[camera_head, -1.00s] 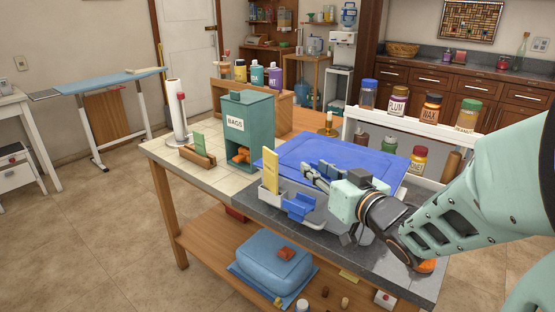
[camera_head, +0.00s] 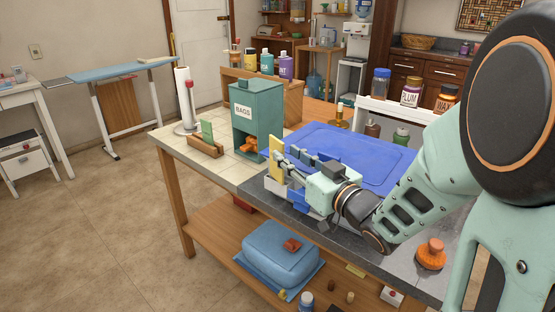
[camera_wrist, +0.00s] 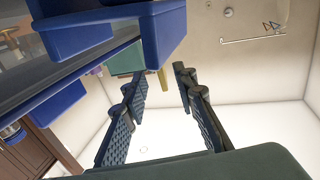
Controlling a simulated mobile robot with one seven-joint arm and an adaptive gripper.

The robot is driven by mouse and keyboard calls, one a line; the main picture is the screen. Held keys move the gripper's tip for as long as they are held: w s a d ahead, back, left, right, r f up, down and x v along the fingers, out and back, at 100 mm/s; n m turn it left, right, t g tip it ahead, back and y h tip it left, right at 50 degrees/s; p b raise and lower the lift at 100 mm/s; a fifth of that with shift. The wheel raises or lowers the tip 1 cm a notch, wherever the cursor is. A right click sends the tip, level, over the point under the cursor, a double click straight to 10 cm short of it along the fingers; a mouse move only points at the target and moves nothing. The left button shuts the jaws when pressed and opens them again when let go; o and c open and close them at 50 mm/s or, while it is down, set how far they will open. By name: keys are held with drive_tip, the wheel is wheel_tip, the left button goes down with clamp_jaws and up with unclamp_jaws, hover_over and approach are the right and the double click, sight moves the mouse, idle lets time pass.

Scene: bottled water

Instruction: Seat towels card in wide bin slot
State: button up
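A yellow card (camera_head: 275,170), probably the towels card, stands upright at the near edge of the worktop; no lettering is readable. Its lower end is at a pale grey holder (camera_head: 274,186). My gripper (camera_head: 285,158) is at the card's right side, fingers pointing left toward it. In the wrist view my gripper (camera_wrist: 162,73) is open, with a gap between the fingers. A yellow strip of the card (camera_wrist: 162,80) shows between or just beyond the fingertips. A blue bin (camera_wrist: 163,32) hangs at the wrist view's upper left; its slot cannot be made out.
A teal BAGS box (camera_head: 257,112) stands behind the card. A wooden holder with a green card (camera_head: 207,131) is to its left. A large blue lid (camera_head: 350,155) lies behind my gripper. An orange knobbed object (camera_head: 431,254) sits at the right. Bare tiles (camera_head: 225,168) lie left of the card.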

sight(283, 153)
drive_tip(key=x, duration=0.4)
clamp_jaws()
drive_tip(key=shift+s+r, duration=0.1)
drive_tip(key=shift+r, duration=0.05)
idle(0.4)
